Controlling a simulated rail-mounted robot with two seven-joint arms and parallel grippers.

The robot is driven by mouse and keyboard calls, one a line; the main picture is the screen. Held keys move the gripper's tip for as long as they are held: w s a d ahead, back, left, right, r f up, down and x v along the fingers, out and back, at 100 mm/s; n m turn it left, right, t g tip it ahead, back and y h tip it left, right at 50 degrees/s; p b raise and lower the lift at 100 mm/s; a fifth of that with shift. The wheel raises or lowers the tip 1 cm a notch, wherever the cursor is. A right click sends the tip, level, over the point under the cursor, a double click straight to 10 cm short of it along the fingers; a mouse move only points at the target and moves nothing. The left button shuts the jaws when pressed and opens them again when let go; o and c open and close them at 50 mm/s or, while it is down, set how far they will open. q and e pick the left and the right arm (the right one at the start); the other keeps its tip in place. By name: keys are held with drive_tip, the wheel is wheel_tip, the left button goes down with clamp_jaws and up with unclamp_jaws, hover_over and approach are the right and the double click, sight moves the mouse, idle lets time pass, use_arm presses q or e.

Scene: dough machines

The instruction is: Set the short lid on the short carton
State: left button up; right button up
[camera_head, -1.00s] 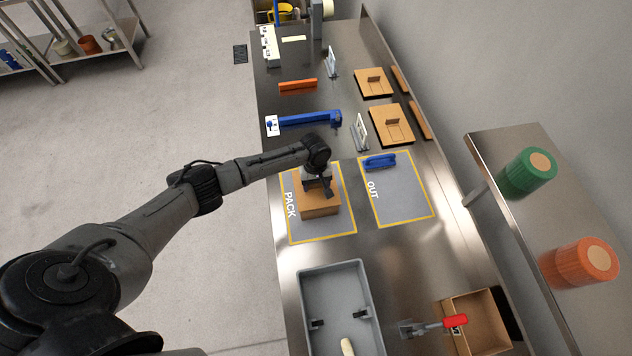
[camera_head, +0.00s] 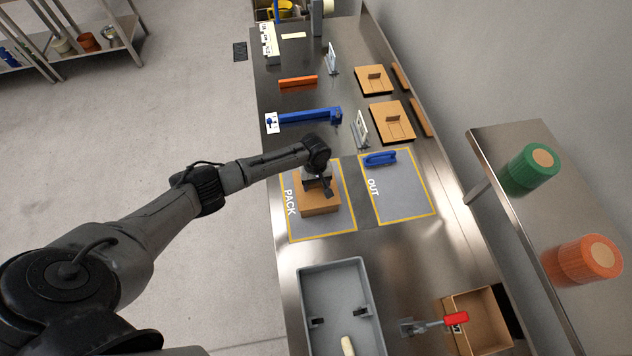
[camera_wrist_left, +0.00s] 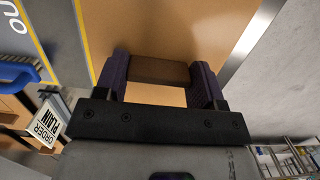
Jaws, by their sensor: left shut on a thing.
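The short carton (camera_head: 319,207) is a brown cardboard box in the yellow-bordered PACK area. My left gripper (camera_head: 322,187) is directly over it, pointing down. In the left wrist view, the gripper (camera_wrist_left: 160,80) is shut on a brown upright tab (camera_wrist_left: 160,70), which rises from a flat tan panel (camera_wrist_left: 185,30). The panel looks like the short lid, held by its tab. It lies on or just above the carton; I cannot tell whether it is fully seated. The arm and gripper hide part of the carton's top. My right gripper is not in view.
Two tabbed cardboard lids (camera_head: 391,121) (camera_head: 374,79) lie at the back right. A blue handled tool (camera_head: 380,158) is at the OUT area (camera_head: 405,195), otherwise clear. A grey tray (camera_head: 308,285) and an open cardboard box (camera_head: 492,335) are nearer. A shelf (camera_head: 500,150) stands right.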

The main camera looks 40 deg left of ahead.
use_arm(q)
drive_tip(key=o, duration=1.1)
drive_tip(key=shift+w+a+r, duration=0.15)
drive_tip(key=shift+a+r, duration=0.05)
drive_tip(key=shift+r, duration=2.1)
drive_tip(key=shift+w+a+r, duration=0.2)
drive_tip(key=shift+a+r, duration=0.05)
drive_tip(key=shift+r, duration=2)
drive_tip(key=shift+w+a+r, duration=0.15)
drive_tip(key=shift+a+r, duration=0.05)
drive_tip(key=shift+r, duration=2.1)
